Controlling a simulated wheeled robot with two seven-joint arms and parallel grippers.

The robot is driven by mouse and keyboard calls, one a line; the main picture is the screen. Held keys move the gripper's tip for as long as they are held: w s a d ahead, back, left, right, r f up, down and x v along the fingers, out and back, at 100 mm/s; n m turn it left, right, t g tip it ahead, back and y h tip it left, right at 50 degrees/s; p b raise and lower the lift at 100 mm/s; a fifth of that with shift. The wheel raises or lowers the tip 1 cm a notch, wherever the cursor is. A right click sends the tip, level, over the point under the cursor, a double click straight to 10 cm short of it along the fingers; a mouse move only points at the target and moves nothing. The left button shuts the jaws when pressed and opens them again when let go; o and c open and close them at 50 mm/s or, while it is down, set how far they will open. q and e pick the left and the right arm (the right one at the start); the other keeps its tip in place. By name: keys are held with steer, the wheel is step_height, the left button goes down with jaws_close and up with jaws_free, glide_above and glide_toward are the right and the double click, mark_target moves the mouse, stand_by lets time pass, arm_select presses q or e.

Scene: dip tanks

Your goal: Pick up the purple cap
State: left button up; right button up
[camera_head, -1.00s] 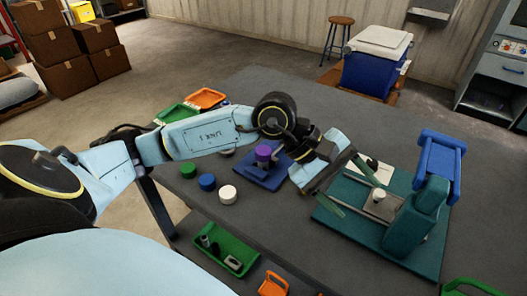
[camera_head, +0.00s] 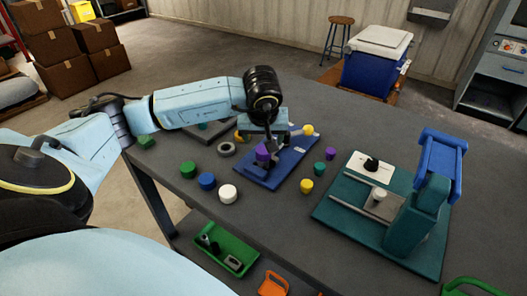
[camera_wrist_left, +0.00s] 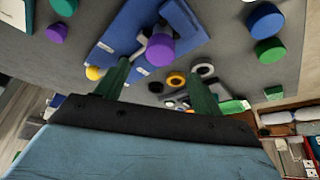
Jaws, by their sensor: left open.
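A purple cap (camera_head: 262,154) sits on the blue fixture (camera_head: 250,177) in the middle of the table. It also shows in the left wrist view (camera_wrist_left: 160,50), just beyond the fingertips and roughly between them. A smaller purple piece (camera_head: 330,153) stands on the table to the right of the fixture. My left gripper (camera_head: 268,146) is over the fixture, close to the cap; its fingers are partly hidden in the head view. In the left wrist view my left gripper (camera_wrist_left: 160,77) is open, with nothing held between its two green fingers. My right gripper is not in view.
Green (camera_head: 188,169), blue (camera_head: 207,182) and white (camera_head: 228,194) caps stand left of the fixture, near a grey ring (camera_head: 226,149). A yellow piece (camera_head: 306,186) stands at its right. A teal press (camera_head: 405,222) fills the table's right side.

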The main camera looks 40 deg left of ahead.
arm_select(q)
steer(key=x, duration=0.5)
steer(key=shift+w+f, duration=0.1)
steer(key=shift+f, duration=0.25)
steer(key=c, duration=1)
steer(key=shift+r, duration=0.1)
steer(key=shift+c, duration=0.2)
step_height(320, 180, up, 10)
step_height(320, 180, up, 4)
steer(key=p, duration=0.4)
glide_above(263, 149)
steer(key=shift+s+d+r, duration=0.2)
steer(key=shift+d, duration=0.05)
